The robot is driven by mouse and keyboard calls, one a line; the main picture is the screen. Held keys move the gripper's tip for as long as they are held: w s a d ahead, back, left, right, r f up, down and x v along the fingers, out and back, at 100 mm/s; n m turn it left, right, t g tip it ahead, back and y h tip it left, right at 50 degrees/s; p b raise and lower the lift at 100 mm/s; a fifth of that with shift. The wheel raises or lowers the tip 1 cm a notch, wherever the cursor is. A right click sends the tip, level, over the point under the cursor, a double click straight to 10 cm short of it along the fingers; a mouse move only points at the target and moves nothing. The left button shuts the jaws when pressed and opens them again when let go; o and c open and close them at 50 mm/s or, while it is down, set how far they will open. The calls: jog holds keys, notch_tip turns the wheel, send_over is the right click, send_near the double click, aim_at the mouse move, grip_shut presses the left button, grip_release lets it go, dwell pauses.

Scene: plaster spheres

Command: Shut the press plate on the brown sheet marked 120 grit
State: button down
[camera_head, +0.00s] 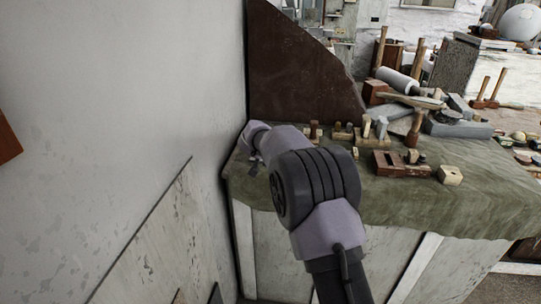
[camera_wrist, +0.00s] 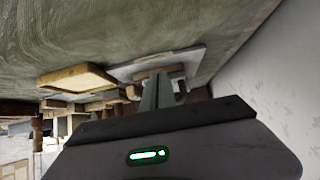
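My gripper (camera_head: 254,163) is at the left end of the cloth-covered bench, close to the wall, in the head view. In the wrist view its narrow fingers (camera_wrist: 165,90) point at a pale grey flat plate (camera_wrist: 190,58) on the cloth; I cannot tell if they touch it. The fingers look close together, but their gap is unclear. A tan-brown flat piece with a pale rim (camera_wrist: 72,79) lies beside the plate. I cannot make out any grit marking, nor tell which piece is the press plate or the sheet. My arm hides this spot in the head view.
The green cloth bench (camera_head: 450,205) holds wooden blocks (camera_head: 400,165), a mallet (camera_head: 415,128) and a white roller (camera_head: 397,81) to the right. A dark brown panel (camera_head: 295,70) stands behind. The plaster wall (camera_head: 120,90) closes off the left side.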

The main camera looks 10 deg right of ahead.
jog(key=shift+s+d+f, duration=0.1)
jog(key=shift+s+f, duration=0.1)
jog(key=shift+f, duration=0.4)
jog(key=w+r+p+v, duration=0.1)
jog(key=p+v, duration=0.1)
jog(key=v, duration=1.6)
jog(key=s+d+r+m+g, duration=0.1)
jog(key=s+d+r, duration=0.15)
jog(key=s, duration=0.45)
jog(key=s+d+r+g, duration=0.1)
jog(key=s+d, duration=0.2)
jog(key=s, duration=0.4)
jog(key=s+a+f+y, duration=0.1)
jog(key=s+f+y, duration=0.1)
jog(key=s, duration=1)
jog(key=s+a+f+g+y, duration=0.1)
jog(key=s+f+y, duration=0.1)
jog(key=s, duration=1.1)
jog(key=shift+a+f+g+y, duration=0.3)
jog(key=shift+a+y, duration=0.1)
jog(key=shift+y, duration=0.1)
jog(key=shift+s+r, duration=0.1)
jog(key=shift+s, duration=0.05)
